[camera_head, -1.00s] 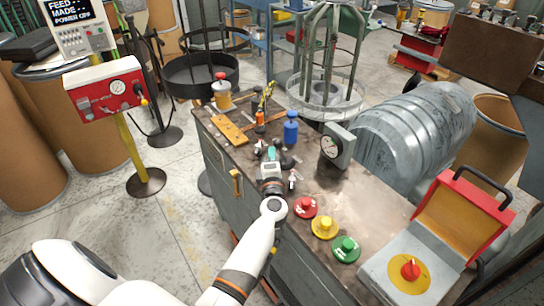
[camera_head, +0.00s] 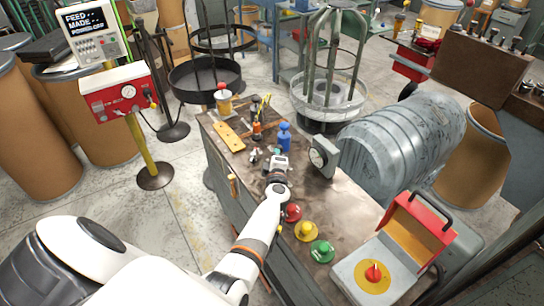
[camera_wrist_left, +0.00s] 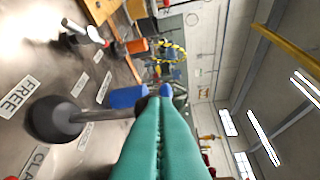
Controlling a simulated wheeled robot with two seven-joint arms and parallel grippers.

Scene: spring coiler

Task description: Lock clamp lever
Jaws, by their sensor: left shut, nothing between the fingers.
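My left gripper (camera_head: 283,152) is over the dark bench top, near the blue bottle (camera_head: 285,136). In the left wrist view its teal fingers (camera_wrist_left: 159,104) are pressed together with nothing between them. Labels reading FREE (camera_wrist_left: 18,97) and, cut off, CLA (camera_wrist_left: 32,163) lie on the bench near the knob. My right gripper is not in view.
Red (camera_head: 291,212), yellow (camera_head: 306,231) and green (camera_head: 322,250) buttons sit on the bench in front. A gauge (camera_head: 319,158) stands right of my gripper. An open red box (camera_head: 420,228) is at the right end.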

